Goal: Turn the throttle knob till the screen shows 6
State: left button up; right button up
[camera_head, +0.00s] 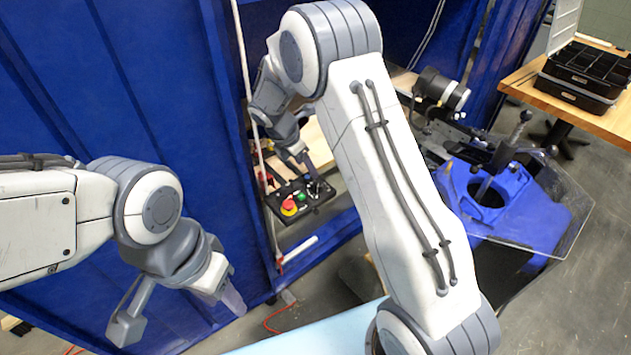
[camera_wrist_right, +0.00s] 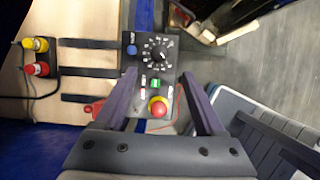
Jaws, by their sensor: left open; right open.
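A black control panel (camera_head: 272,203) sits in an opening of the blue wall in the head view. In the right wrist view it carries a black throttle knob (camera_wrist_right: 158,53) with white dial marks around it. Below the knob is a small green element (camera_wrist_right: 155,83); I cannot read a number on it. My right gripper (camera_wrist_right: 158,76) is open, its fingers on either side of the panel's lower part, with the knob beyond the fingertips. I cannot tell its height above the panel. My left gripper (camera_head: 180,312) is open and empty, left of the panel.
A red button with a yellow ring (camera_wrist_right: 158,107) and a blue button (camera_wrist_right: 131,49) are also on the panel. Red and yellow plugs stand on the wooden board at left. A blue fixture (camera_head: 520,200) with a clear sheet stands right of my right arm.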

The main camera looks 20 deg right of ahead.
aim_at(318, 184)
jog(key=x, duration=1)
jog(key=shift+d+f, duration=0.1)
jog(key=shift+f, duration=0.1)
grip_shut()
